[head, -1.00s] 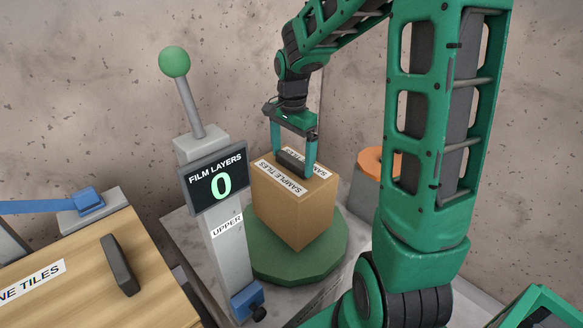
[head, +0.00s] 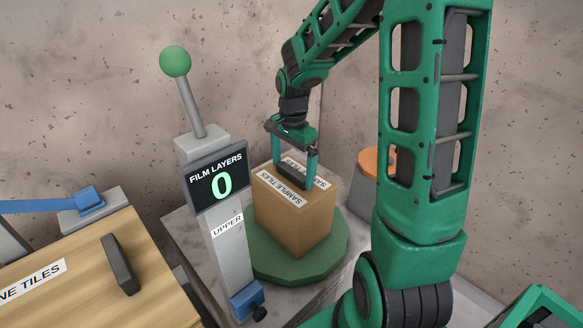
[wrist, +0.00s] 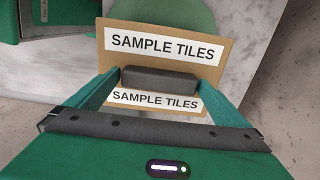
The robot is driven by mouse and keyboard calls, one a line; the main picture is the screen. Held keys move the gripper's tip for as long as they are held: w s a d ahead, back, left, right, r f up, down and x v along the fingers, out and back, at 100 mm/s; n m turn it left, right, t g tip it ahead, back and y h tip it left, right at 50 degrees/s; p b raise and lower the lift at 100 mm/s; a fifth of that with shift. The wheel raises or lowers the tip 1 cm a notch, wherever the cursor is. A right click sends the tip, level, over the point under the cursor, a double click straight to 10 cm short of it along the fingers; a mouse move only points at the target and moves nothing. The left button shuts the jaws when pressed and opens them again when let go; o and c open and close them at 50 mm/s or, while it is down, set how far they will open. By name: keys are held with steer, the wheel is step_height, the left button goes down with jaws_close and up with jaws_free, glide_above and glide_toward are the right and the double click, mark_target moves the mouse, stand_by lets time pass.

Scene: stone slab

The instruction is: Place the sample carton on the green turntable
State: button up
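The sample carton (head: 292,225) is a brown box labelled SAMPLE TILES with a dark handle on top; it also shows in the wrist view (wrist: 212,50). It is upright over the green turntable (head: 265,262), within its outline. Its base looks on the disc or just above it; I cannot tell which. My gripper (head: 294,176) is above the carton, fingers pointing down. In the wrist view its fingers (wrist: 161,80) are at both ends of the handle, with no clear gap, holding it. The carton hides the middle of the turntable.
A grey post with a FILM LAYERS 0 screen (head: 218,183) and green-knobbed lever (head: 175,62) stands close left of the carton. A wooden box (head: 75,285) with a dark handle is at lower left. An orange-topped grey stand (head: 364,190) is behind right, near the wall.

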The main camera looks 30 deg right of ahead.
steer(key=shift+r, duration=0.1)
step_height(320, 180, up, 12)
steer(key=s+d+f+n, duration=0.1)
steer(key=s+n, duration=0.3)
steer(key=s, duration=0.9)
steer(key=s+d+f+n, duration=0.2)
steer(key=s+n, duration=0.3)
steer(key=s, duration=0.9)
steer(key=shift+d+f, duration=0.2)
steer(key=shift+d, duration=0.2)
steer(key=shift+w+f, duration=0.25)
steer(key=shift+w, duration=0.35)
